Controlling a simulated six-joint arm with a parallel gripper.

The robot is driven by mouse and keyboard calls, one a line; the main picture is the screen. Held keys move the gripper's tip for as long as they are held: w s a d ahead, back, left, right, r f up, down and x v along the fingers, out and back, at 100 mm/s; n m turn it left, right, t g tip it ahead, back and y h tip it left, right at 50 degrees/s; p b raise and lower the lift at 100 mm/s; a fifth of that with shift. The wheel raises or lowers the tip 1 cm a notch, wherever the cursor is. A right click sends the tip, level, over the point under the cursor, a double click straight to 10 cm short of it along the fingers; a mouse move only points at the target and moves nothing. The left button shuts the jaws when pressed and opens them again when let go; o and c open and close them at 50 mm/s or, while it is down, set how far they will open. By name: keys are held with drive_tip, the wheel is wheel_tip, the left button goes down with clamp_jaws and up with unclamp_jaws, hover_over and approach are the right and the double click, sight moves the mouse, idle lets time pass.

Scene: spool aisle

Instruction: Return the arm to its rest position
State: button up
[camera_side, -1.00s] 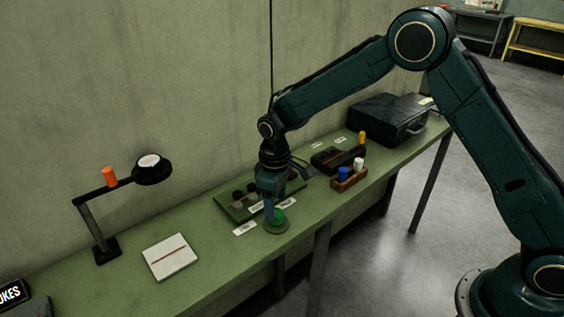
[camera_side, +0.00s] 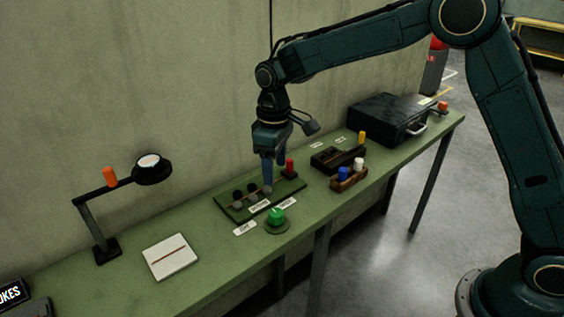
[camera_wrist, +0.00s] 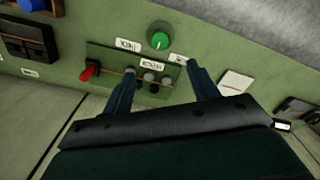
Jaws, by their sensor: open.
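My gripper (camera_side: 273,186) hangs pointing down above the bench, over the green board. Its fingers are apart with nothing between them, as the wrist view (camera_wrist: 160,80) also shows. A round green knob (camera_side: 277,215) sits on a dish near the bench's front edge, below and apart from my fingers; it also shows in the wrist view (camera_wrist: 159,40). The green board (camera_side: 235,214) carries a rod with dark and grey knobs and a red piece (camera_side: 290,166) at its right end. My fingers hide part of the board in the side view.
A wooden rack (camera_side: 349,183) with blue and white pegs, a black tray (camera_side: 328,161) and a black case (camera_side: 385,121) stand to the right. A white notebook (camera_side: 170,257) and a lamp (camera_side: 152,168) are to the left. The wall runs close behind the bench.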

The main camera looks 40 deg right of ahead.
drive_tip(key=s+d+r+m+t, duration=0.1)
drive_tip(key=s+d+r+m, duration=0.1)
drive_tip(key=s+d+r, duration=0.35)
drive_tip(key=s+d+r+m+t, duration=0.1)
drive_tip(key=s+d+r+t, duration=0.1)
drive_tip(key=s+r, duration=0.65)
drive_tip(key=s+d+m+t, duration=0.1)
drive_tip(key=s+d, duration=0.1)
drive_tip(key=s, duration=0.6)
drive_tip(key=s+d+f+m+t, duration=0.1)
drive_tip(key=s+d+m, duration=0.1)
drive_tip(key=s, duration=0.7)
drive_tip(key=shift+s+d+t, duration=0.25)
drive_tip(key=shift+d+t, duration=0.05)
